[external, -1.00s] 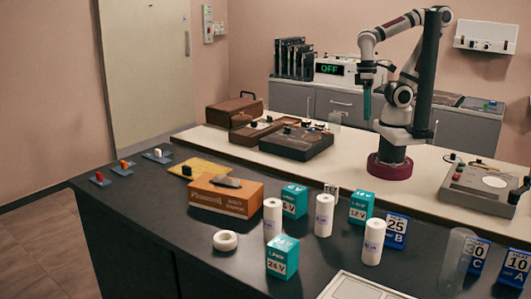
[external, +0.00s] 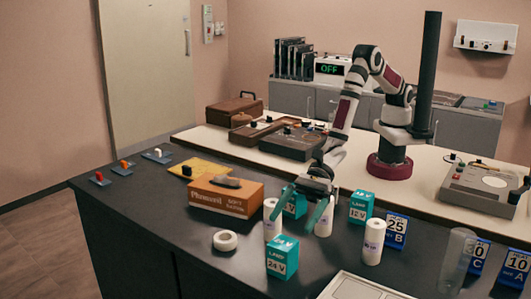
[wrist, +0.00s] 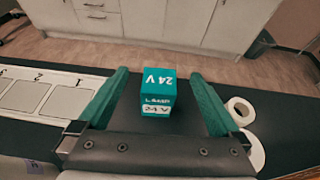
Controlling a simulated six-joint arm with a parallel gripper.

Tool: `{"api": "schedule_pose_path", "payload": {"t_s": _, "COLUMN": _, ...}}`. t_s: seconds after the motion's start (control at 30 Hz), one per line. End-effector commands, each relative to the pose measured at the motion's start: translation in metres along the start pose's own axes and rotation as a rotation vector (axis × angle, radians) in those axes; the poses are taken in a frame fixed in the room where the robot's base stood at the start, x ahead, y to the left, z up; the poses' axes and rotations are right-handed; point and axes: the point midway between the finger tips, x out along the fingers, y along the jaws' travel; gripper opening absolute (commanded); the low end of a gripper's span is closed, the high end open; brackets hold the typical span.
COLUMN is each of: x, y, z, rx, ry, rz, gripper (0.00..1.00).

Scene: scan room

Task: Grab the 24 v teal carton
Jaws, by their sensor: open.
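The teal 24 V carton (external: 282,257) stands upright on the dark counter near its front edge. In the wrist view the carton (wrist: 157,92) shows between my fingers, with "24 V" on its top and side. My gripper (external: 290,226) is open and empty, with its teal fingers pointing down toward the carton from above and behind. The fingers also show in the wrist view (wrist: 160,74), one on each side of the carton and apart from it. A teal 12 V carton (external: 361,207) stands farther back.
White rolls stand close by, one left (external: 272,219) and one right (external: 374,242) of my gripper; another is partly behind it. A tape ring (external: 225,240) lies left of the carton. An orange box (external: 226,195) is behind that. A white-framed panel (external: 362,289) lies at front right.

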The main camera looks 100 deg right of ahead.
Motion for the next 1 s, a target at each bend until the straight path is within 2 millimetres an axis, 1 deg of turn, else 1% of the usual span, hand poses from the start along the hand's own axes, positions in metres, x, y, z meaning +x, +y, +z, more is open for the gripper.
{"api": "schedule_pose_path", "payload": {"t_s": 0.03, "x": 0.004, "y": 0.000, "z": -0.011, "rx": 0.002, "ry": 0.003, "rz": -0.001, "gripper": 1.00}}
{"api": "schedule_pose_path", "payload": {"t_s": 0.17, "x": 0.011, "y": -0.001, "z": -0.027, "rx": 0.003, "ry": 0.002, "rz": -0.001, "gripper": 1.00}}
{"api": "schedule_pose_path", "payload": {"t_s": 0.23, "x": 0.017, "y": -0.001, "z": -0.038, "rx": 0.004, "ry": 0.004, "rz": -0.002, "gripper": 1.00}}
{"api": "schedule_pose_path", "payload": {"t_s": 0.3, "x": 0.035, "y": -0.001, "z": -0.035, "rx": 0.004, "ry": -0.002, "rz": -0.001, "gripper": 1.00}}
{"api": "schedule_pose_path", "payload": {"t_s": 0.43, "x": 0.058, "y": -0.001, "z": -0.036, "rx": 0.006, "ry": 0.001, "rz": -0.001, "gripper": 1.00}}
{"api": "schedule_pose_path", "payload": {"t_s": 0.53, "x": 0.064, "y": -0.001, "z": -0.035, "rx": 0.006, "ry": 0.002, "rz": -0.001, "gripper": 1.00}}
{"api": "schedule_pose_path", "payload": {"t_s": 0.7, "x": 0.064, "y": -0.001, "z": -0.035, "rx": 0.006, "ry": 0.002, "rz": -0.002, "gripper": 1.00}}
{"api": "schedule_pose_path", "payload": {"t_s": 0.77, "x": 0.064, "y": -0.001, "z": -0.035, "rx": 0.006, "ry": 0.002, "rz": -0.002, "gripper": 0.89}}
{"api": "schedule_pose_path", "payload": {"t_s": 0.8, "x": 0.064, "y": -0.001, "z": -0.035, "rx": 0.006, "ry": 0.002, "rz": -0.002, "gripper": 0.82}}
{"api": "schedule_pose_path", "payload": {"t_s": 0.97, "x": 0.063, "y": -0.001, "z": -0.035, "rx": 0.006, "ry": 0.003, "rz": -0.002, "gripper": 0.53}}
{"api": "schedule_pose_path", "payload": {"t_s": 1.0, "x": 0.063, "y": -0.001, "z": -0.035, "rx": 0.006, "ry": 0.003, "rz": -0.002, "gripper": 0.46}}
